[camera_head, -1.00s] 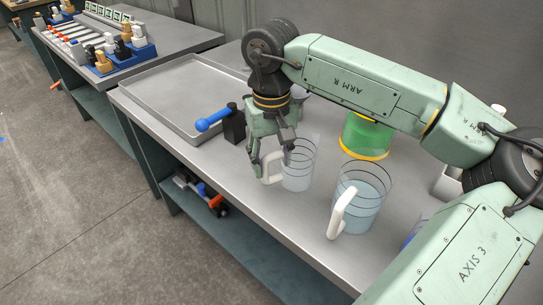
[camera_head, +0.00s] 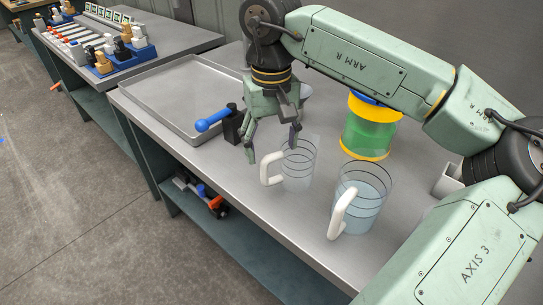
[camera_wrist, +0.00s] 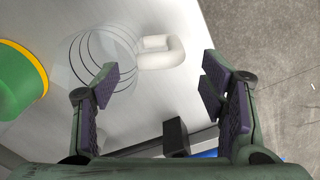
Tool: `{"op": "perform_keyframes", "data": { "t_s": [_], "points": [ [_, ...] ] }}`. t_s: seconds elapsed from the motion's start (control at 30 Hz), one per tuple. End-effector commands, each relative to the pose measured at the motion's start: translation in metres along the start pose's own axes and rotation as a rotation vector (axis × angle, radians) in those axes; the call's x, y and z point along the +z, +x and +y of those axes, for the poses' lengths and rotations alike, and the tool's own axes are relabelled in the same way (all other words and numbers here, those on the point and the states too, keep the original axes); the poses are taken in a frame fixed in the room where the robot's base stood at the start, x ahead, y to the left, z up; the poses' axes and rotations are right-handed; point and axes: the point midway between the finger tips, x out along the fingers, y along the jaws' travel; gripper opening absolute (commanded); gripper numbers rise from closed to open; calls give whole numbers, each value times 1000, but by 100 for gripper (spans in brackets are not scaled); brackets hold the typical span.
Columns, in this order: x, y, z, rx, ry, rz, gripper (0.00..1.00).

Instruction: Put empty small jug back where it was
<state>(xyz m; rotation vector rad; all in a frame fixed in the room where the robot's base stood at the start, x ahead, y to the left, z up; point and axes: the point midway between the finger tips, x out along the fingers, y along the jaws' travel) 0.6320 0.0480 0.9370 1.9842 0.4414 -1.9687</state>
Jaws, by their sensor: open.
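The small jug (camera_head: 300,168) is clear with dark rings and a white handle (camera_head: 269,170). It stands upright on the bench in the head view and looks empty. My gripper (camera_head: 272,150) is open just above the jug's handle side and holds nothing. In the wrist view the jug (camera_wrist: 92,62) and its handle (camera_wrist: 162,52) lie beyond my spread fingers (camera_wrist: 160,92), apart from them. A larger clear jug (camera_head: 362,200) with a white handle and pale blue liquid stands to its right.
A green container with yellow rims (camera_head: 368,132) stands behind the jugs. A black block with a blue-handled lever (camera_head: 222,122) is left of my gripper. A shallow grey tray (camera_head: 150,98) lies at the far left of the bench. The bench's front edge (camera_head: 262,236) is close to the jugs.

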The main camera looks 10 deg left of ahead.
Motion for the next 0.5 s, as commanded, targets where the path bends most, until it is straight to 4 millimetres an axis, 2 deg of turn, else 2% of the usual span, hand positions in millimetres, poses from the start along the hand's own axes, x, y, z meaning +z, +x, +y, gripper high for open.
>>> {"op": "perform_keyframes", "data": {
  "t_s": [0.2, 0.33, 0.5],
  "points": [
    [0, -47, 0, 0, -1, 2, 65],
    [-1, -66, 0, 0, 0, 2, 65],
    [0, -78, 0, 0, 0, 0, 65]
  ]
}}
